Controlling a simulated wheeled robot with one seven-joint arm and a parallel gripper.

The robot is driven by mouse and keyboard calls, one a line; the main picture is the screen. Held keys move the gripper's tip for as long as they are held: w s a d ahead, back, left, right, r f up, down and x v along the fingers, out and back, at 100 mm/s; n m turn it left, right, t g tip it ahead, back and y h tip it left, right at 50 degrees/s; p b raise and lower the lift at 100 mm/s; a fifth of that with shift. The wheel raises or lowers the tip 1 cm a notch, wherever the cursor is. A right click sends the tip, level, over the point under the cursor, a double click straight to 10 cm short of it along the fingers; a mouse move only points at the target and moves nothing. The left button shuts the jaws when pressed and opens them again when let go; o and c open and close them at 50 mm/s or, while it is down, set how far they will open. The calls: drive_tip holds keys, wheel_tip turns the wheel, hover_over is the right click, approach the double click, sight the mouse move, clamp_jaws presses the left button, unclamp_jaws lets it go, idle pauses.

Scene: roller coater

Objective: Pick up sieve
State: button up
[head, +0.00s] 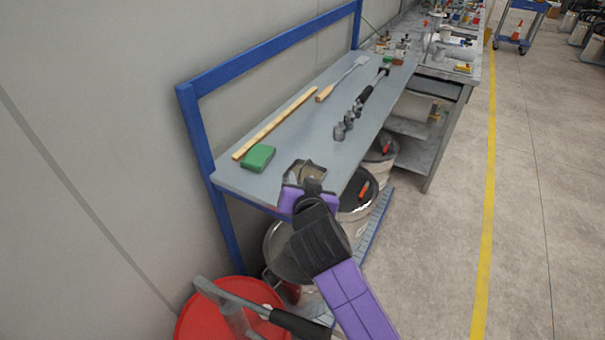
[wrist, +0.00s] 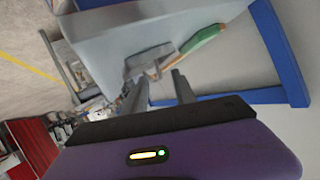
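A small grey, angular piece (head: 312,166) lies at the near end of the grey shelf top (head: 262,192). It also shows in the wrist view (wrist: 150,57), just beyond my fingers. It may be the sieve, but its form is unclear. My gripper (wrist: 158,84) has its two fingers apart, with nothing seen between them. In the head view my gripper (head: 303,180) is over the near edge of the shelf top, close to the grey piece and partly covering it. I cannot tell whether it touches it.
A green block (head: 258,158), a wooden stick (head: 275,124), a scraper (head: 342,79) and dark-handled tools (head: 372,90) lie on the shelf top. A blue frame (head: 197,135) stands behind. Buckets (head: 357,192) and a red drum (head: 195,318) stand below.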

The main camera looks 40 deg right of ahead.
sight(300, 174)
drive_tip(key=b+x, duration=0.1)
drive_tip(key=x, duration=0.3)
drive_tip(key=shift+w+d+f+b, duration=0.15)
drive_tip(key=shift+d+f+b, duration=0.1)
drive_tip(key=shift+b, duration=0.05)
drive_tip(key=shift+w+d+f, duration=0.1)
drive_tip(key=shift+w+d, duration=0.15)
drive_tip(key=shift+w, duration=0.2)
clamp_jaws()
